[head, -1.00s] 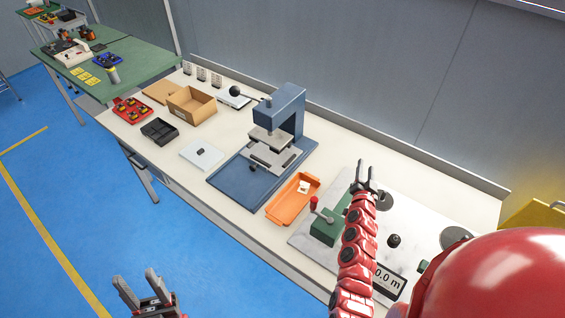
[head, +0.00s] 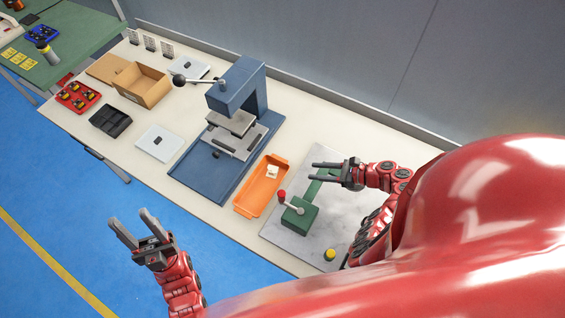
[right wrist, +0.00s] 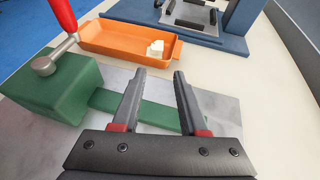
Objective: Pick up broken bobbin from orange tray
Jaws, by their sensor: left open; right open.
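The orange tray (head: 249,204) lies on the bench between the blue press and the green device. A small white piece, the bobbin (head: 272,172), sits inside the tray near its far end; its damage is too small to make out. The right wrist view also shows the tray (right wrist: 105,41) and the white bobbin (right wrist: 155,48) in its right end. My right gripper (head: 314,171) is open and empty, to the right of the tray and over the green device's bar. My left gripper (head: 128,225) is open and empty in front of the bench, over the blue floor.
A green device (head: 300,214) with a red-knobbed lever stands right of the tray on a grey plate (head: 345,207). A blue press (head: 237,95) stands left of the tray. A cardboard box (head: 143,84), black tray (head: 110,121) and red tray (head: 78,97) are farther left.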

